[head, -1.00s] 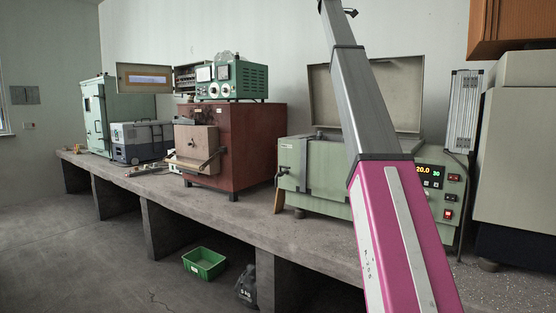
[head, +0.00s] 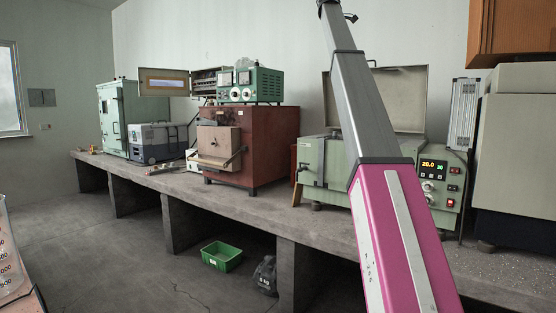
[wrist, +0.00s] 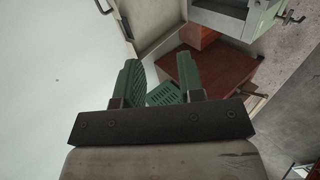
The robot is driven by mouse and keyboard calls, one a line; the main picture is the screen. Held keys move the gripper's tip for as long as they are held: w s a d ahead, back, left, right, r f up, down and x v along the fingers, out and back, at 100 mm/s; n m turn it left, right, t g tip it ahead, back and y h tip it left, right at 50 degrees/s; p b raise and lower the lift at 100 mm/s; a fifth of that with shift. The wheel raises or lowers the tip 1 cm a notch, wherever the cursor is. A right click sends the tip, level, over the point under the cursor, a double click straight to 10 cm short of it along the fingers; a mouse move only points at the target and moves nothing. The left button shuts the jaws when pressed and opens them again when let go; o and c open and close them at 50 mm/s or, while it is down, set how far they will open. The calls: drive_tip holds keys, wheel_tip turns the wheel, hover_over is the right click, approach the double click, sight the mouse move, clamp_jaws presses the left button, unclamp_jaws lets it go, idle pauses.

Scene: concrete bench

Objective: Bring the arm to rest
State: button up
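My arm, pink below and grey above, rises steeply through the head view, and its upper end leaves the top edge. My gripper (wrist: 158,68) is outside the head view. In the wrist view its two green fingers stand apart with a clear gap, and nothing is held between them. Beyond the gap I see a green vented instrument box (wrist: 162,94) and the top of a red-brown furnace (wrist: 222,72). In the head view this box (head: 250,84) stands on the furnace (head: 262,145) on the concrete bench (head: 235,205).
A pale green oven (head: 325,170) with a raised lid stands behind my arm. A large grey machine (head: 515,145) is at right, below a wooden cabinet (head: 512,28). A green crate (head: 222,256) lies on the floor. A graduated clear vessel (head: 10,250) shows at left. The left floor is open.

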wheel_tip(320, 180, down, 35)
drive_tip(key=w+a+m+g+y, duration=0.1)
drive_tip(key=a+m+g+y, duration=0.1)
drive_tip(key=s+a+f+m+g+y, duration=0.1)
drive_tip(key=s+f, duration=0.3)
drive_tip(key=f, duration=1.1)
drive_tip(key=s+a+f+m+g, duration=0.1)
drive_tip(key=s+f, duration=0.3)
drive_tip(key=f, duration=1.2)
drive_tip(key=s+a+f+m+g+y, duration=0.1)
drive_tip(key=s+a+f+m+g, duration=0.1)
drive_tip(key=s+f, duration=1.3)
drive_tip(key=s+a+f+m+g+y, duration=0.1)
drive_tip(key=s+f+m, duration=0.1)
drive_tip(key=s+f, duration=1.25)
drive_tip(key=s+a+f+m+g+y, duration=0.1)
drive_tip(key=s+f+m, duration=0.1)
drive_tip(key=s+f, duration=0.9)
drive_tip(key=shift+s+a+f+m+g, duration=0.3)
drive_tip(key=shift+s+a+m, duration=0.1)
drive_tip(key=shift+s, duration=0.7)
